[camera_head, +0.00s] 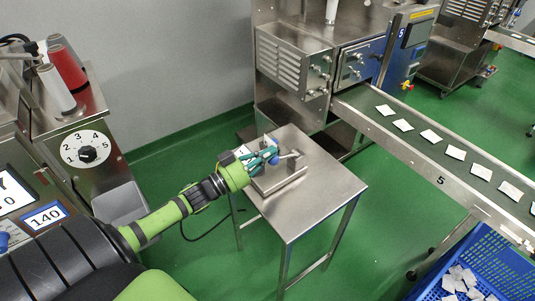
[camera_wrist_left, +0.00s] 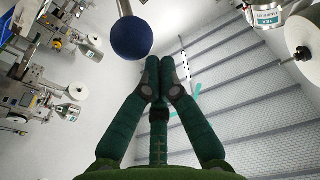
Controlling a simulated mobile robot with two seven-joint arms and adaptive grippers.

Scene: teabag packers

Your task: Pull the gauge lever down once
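The gauge (camera_head: 283,181) is a small metal device on the steel side table, partly hidden by my left gripper. Its lever shows in the left wrist view as a thin metal rod (camera_wrist_left: 124,8) ending in a dark blue ball knob (camera_wrist_left: 131,38). My left gripper (camera_head: 270,156) is over the gauge, close to the knob. In the left wrist view the left gripper's green fingers (camera_wrist_left: 160,74) meet at their tips with nothing between them. The knob appears just beyond and left of the tips; I cannot tell whether they touch. My right gripper is not in view.
The steel table (camera_head: 325,187) has bare room at its right and front. A conveyor (camera_head: 440,170) with several white teabags runs along the right. A blue crate (camera_head: 500,255) stands at the lower right. A machine with a numbered dial (camera_head: 87,154) stands at the left.

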